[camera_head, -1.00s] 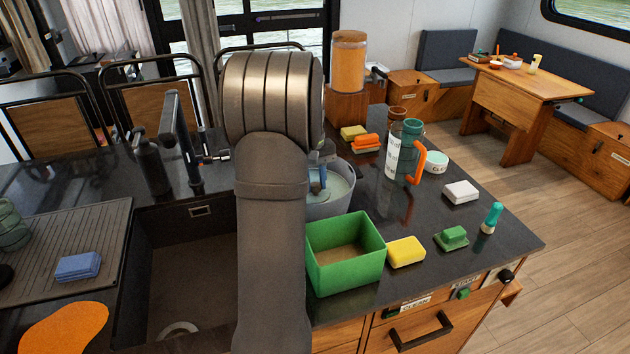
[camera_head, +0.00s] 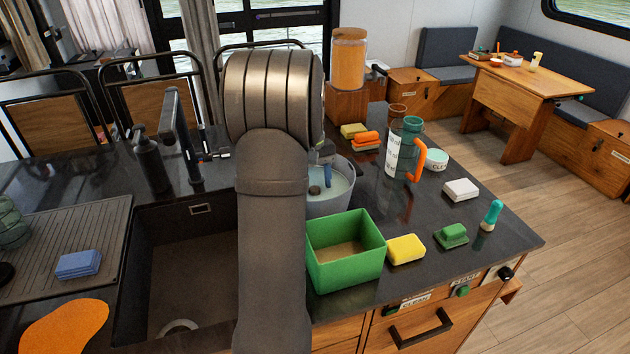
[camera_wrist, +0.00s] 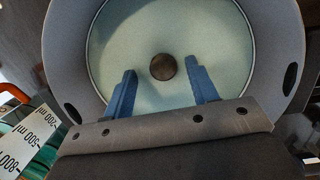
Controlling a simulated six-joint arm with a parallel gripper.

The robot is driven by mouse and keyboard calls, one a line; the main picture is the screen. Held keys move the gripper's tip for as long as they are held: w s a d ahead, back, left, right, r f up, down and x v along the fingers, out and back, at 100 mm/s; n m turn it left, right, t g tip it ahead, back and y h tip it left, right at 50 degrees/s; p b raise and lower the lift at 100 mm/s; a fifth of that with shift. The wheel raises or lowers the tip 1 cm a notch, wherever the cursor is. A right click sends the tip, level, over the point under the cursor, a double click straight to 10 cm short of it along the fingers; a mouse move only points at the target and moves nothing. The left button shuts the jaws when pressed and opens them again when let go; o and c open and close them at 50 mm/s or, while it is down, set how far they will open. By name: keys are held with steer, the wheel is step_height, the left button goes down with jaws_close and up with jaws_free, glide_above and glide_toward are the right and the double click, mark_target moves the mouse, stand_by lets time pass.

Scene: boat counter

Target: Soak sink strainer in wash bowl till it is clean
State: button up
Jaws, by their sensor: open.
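The wash bowl (camera_head: 341,200) is a grey round tub of pale green water behind the green box, partly hidden by my arm. In the wrist view the bowl (camera_wrist: 285,32) fills most of the picture. A small dark brown round piece, apparently the sink strainer (camera_wrist: 163,67), lies in the water near the middle; it also shows in the head view (camera_head: 314,190). My gripper (camera_wrist: 161,75) is open over the bowl, its blue fingers on either side of the strainer with gaps between. Whether the fingers touch the water is unclear.
The green box (camera_head: 345,255), a yellow sponge (camera_head: 406,249), a green scrubber (camera_head: 452,236) and a clear jug (camera_head: 402,150) with an orange handle surround the bowl. The sink (camera_head: 185,265) lies left. The counter's right part has free room between items.

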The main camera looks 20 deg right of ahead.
steer(key=shift+o, duration=0.7)
step_height(320, 180, up, 12)
stand_by(0.9)
steer(key=shift+f, duration=4.35)
